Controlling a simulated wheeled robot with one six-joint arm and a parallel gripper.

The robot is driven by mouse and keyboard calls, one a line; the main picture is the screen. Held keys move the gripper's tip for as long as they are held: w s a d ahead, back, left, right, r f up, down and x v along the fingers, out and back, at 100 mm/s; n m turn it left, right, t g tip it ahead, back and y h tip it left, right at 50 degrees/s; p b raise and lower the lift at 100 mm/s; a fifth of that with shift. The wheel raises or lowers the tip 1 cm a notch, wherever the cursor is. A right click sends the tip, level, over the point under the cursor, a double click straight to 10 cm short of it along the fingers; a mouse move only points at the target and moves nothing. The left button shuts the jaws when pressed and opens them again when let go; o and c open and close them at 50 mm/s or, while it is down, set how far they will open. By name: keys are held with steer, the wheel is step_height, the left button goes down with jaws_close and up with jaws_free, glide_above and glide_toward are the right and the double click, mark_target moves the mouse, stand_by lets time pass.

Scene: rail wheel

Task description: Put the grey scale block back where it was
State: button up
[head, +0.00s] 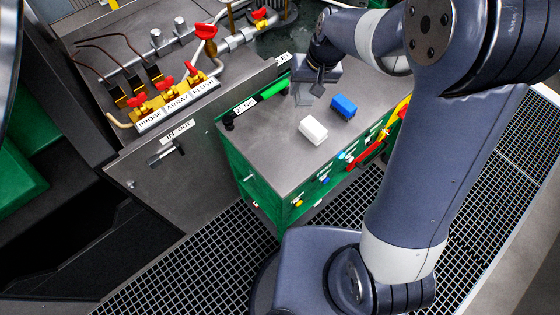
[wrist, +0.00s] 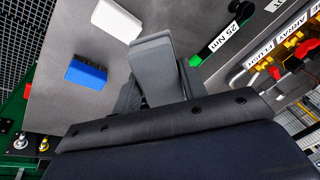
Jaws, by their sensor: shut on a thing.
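The grey scale block (wrist: 152,68) is between my gripper's fingers in the wrist view, pointing away from the wrist. My gripper (head: 309,92) is shut on it, above the far part of the grey bench top (head: 265,150). In the head view the block is hard to tell from the grey fingers. I cannot tell whether it touches the top. A white block (head: 313,130) and a blue block (head: 344,107) lie on the top nearer the front; the wrist view shows the white block (wrist: 116,21) and blue block (wrist: 86,73) left of the held block.
A green-handled torque wrench (head: 268,91) lies along the bench's left edge. Valves with red handles (head: 192,68) and labels stand on the panel to the left. A red handle (head: 368,154) is on the bench's front side. The bench top left of the white block is bare.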

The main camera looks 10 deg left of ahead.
steer(key=s+a+f+n+g+h+b, duration=0.1)
steer(key=s+a+f+n, duration=0.15)
steer(key=s, duration=0.35)
steer(key=s+a+f+n+g+h+b, duration=0.1)
steer(key=s+a+f+n+h+b, duration=0.1)
steer(key=s+n, duration=0.25)
glide_above(279, 159)
step_height(279, 159, down, 5)
steer(key=shift+r+p, duration=0.1)
steer(key=shift+p, duration=0.25)
steer(key=shift+f, duration=2.35)
steer(key=o, duration=0.4)
steer(key=shift+f, duration=0.15)
steer(key=o, duration=0.5)
